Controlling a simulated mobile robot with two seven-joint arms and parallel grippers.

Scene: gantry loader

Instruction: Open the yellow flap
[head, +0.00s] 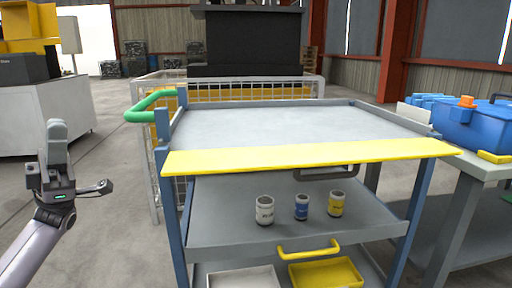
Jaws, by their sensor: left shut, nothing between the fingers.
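The yellow flap (305,157) is a long flat yellow panel along the front edge of the cart's grey top (262,128). My left gripper (57,127) is at the left, pointing up, shut and empty. It is well to the left of the cart and apart from the flap. My right gripper is not in view.
A yellow bin (326,274) sits lower. A green handle (152,104) juts from the cart's left. A blue toolbox (468,124) stands on a bench at right. The floor at left is clear.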

